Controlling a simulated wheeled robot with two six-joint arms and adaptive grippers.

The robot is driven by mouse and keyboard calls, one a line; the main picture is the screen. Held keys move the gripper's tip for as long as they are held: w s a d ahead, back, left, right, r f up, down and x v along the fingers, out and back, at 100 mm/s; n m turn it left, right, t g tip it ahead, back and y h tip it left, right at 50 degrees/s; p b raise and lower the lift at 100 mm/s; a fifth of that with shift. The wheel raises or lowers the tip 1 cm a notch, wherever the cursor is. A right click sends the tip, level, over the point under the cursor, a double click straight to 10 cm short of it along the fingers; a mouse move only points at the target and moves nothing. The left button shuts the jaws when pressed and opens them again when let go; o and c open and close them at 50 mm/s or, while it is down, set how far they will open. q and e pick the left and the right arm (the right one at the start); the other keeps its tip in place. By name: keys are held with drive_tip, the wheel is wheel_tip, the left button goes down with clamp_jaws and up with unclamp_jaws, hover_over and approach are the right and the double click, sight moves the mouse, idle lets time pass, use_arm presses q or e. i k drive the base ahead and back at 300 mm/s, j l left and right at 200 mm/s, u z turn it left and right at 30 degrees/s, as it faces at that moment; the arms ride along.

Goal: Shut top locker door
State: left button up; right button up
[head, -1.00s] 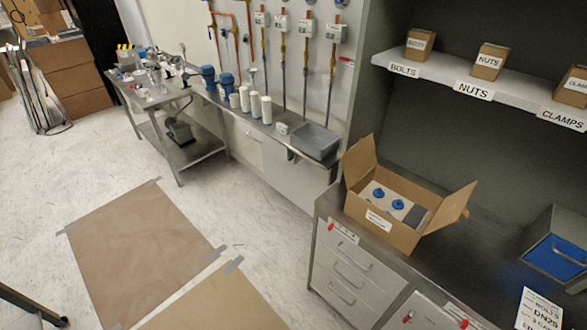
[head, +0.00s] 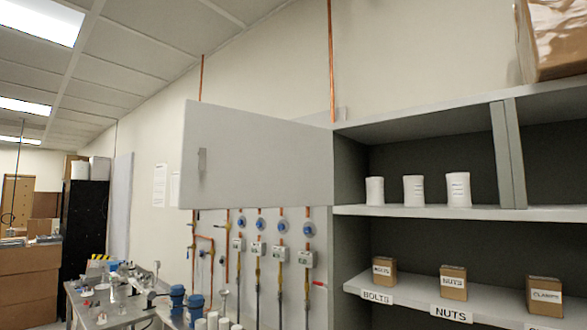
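The top locker door (head: 262,158) is a flat grey panel, swung wide open to the left of the locker. It is hinged at the locker's left edge, and a small handle (head: 202,163) sits near its far left end. The top locker compartment (head: 420,165) is open at the front and holds several white cylindrical containers (head: 413,190) on its shelf. A vertical divider (head: 508,152) stands to their right. Neither of my grippers shows in the head view.
Below, a shelf (head: 405,296) labelled BOLTS and NUTS holds small cardboard boxes (head: 453,281). A large wrapped box (head: 553,40) sits on top of the locker. Pipes and blue gauges (head: 282,227) line the wall under the door. A cluttered bench (head: 110,305) stands at lower left.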

sight(254, 160)
drive_tip(key=i+j+z, duration=0.15)
drive_tip(key=z, duration=0.35)
drive_tip(key=i+j+z, duration=0.1)
drive_tip(key=j+z, duration=0.15)
drive_tip(key=z, duration=0.25)
drive_tip(key=i+j+z, duration=0.1)
drive_tip(key=j+z, duration=0.15)
drive_tip(key=z, duration=0.25)
drive_tip(key=j+z, duration=0.25)
drive_tip(key=z, duration=0.25)
drive_tip(key=j+z, duration=0.1)
drive_tip(key=j, duration=0.4)
drive_tip(key=k+j, duration=0.1)
drive_tip(key=j, duration=0.4)
drive_tip(key=j+z, duration=0.15)
drive_tip(key=j, duration=0.35)
drive_tip(key=k+j+z, duration=0.1)
drive_tip(key=j, duration=0.35)
drive_tip(key=k+j+z, duration=0.1)
drive_tip(key=j, duration=0.4)
